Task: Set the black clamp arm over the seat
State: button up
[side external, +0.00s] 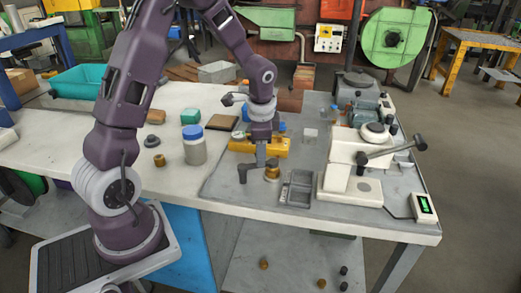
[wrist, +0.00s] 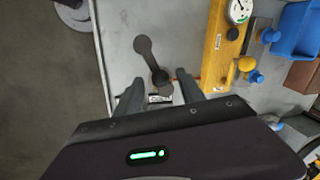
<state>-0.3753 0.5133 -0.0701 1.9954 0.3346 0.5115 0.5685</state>
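The black clamp arm (wrist: 150,58) shows in the wrist view as a flat dark bar with a round far end and a dark knob at its near end. In the side view, it appears as a dark piece (side external: 244,172) low above the grey plate, left of my gripper (side external: 262,162). In the wrist view, my gripper's (wrist: 160,88) two fingers are apart, with the knob between them and gaps on both sides. A brass cylinder (side external: 272,173) stands just right of the fingertips. I cannot tell which part is the seat.
A yellow block (side external: 270,147) with a dial gauge (wrist: 238,11) lies close behind my gripper. A grey two-pocket tray (side external: 297,188) and a white press (side external: 347,165) stand to the right. A blue-lidded jar (side external: 194,148) stands left. The grey plate's (side external: 226,184) front left is clear.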

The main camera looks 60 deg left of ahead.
notch_tip(320, 180, up, 7)
jog(key=d, duration=0.1)
jog(key=shift+s, duration=0.35)
jog(key=shift+d, duration=0.1)
jog(key=s+d+r+n+t, duration=0.2)
jog(key=s+d+r, duration=0.5)
jog(key=r, duration=0.1)
jog(key=s+d+r+n+t+h, duration=0.1)
jog(key=s+d+n, duration=0.1)
jog(key=s, duration=0.5)
jog(key=s+d+r+n+t, duration=0.1)
jog(key=s+d+n, duration=0.1)
jog(key=s+d, duration=0.3)
jog(key=shift+s+r+h, duration=0.4)
jog(key=shift+s, duration=0.5)
